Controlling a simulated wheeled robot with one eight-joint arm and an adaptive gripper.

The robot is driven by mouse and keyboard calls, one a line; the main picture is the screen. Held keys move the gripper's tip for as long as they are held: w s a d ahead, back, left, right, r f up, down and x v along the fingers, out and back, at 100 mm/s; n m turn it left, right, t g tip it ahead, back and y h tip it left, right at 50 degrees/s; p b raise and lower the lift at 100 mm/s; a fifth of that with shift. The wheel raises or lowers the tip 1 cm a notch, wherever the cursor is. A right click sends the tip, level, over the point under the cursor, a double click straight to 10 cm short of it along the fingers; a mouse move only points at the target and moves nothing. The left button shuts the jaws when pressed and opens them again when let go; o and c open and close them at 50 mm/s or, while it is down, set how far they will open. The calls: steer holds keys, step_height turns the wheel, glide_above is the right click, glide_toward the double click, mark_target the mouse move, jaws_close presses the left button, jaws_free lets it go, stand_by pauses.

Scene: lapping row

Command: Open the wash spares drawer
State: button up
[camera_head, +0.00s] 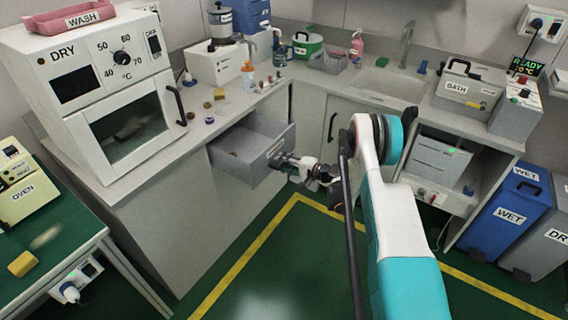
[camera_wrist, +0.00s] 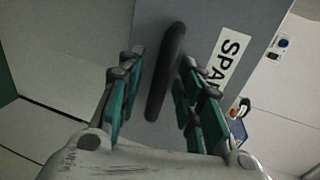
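The wash spares drawer (camera_head: 262,130) stands pulled out of the grey cabinet under the counter in the head view, and its inside shows. In the wrist view its grey front (camera_wrist: 205,22) bears a partly hidden label (camera_wrist: 229,58) reading "SPA". The dark bar handle (camera_wrist: 166,72) is between the two fingers of my gripper (camera_wrist: 161,62). The fingers are apart, with a visible gap on the handle's left; the right finger is close to it, and I cannot tell whether it touches. In the head view my gripper (camera_head: 287,160) is at the drawer front.
The DRY oven (camera_head: 72,52) stands on the counter above and left, near several small coloured items (camera_head: 209,119). A green table (camera_head: 45,240) is at the lower left. Blue and grey bins (camera_head: 505,207) stand at the right. The green floor before the drawer is clear.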

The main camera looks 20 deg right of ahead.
steer(key=v, duration=1.2)
steer(key=a+r+n+g+h, duration=0.1)
steer(key=a+r+n+g, duration=0.1)
steer(key=a+r, duration=0.6)
steer(key=a+r+n+g+h, duration=0.1)
steer(key=a+r+g, duration=0.15)
steer(key=r, duration=1.05)
steer(key=s+a+r+n+h+p, duration=0.1)
steer(key=s+a+r+n, duration=0.1)
steer(key=s+a+r, duration=0.3)
steer(key=s+a+r+n+h, duration=0.1)
steer(key=s+a+r+h, duration=0.1)
steer(key=s+a+r, duration=0.45)
steer(key=s+d+n+h, duration=0.2)
steer(key=s, duration=1)
steer(key=s+d+n+h+b, duration=0.1)
steer(key=s+n+h, duration=0.1)
steer(key=s, duration=1)
steer(key=shift+s+d+r+n+g, duration=0.2)
steer(key=shift+s+d+n+g, duration=0.2)
steer(key=shift+g, duration=0.05)
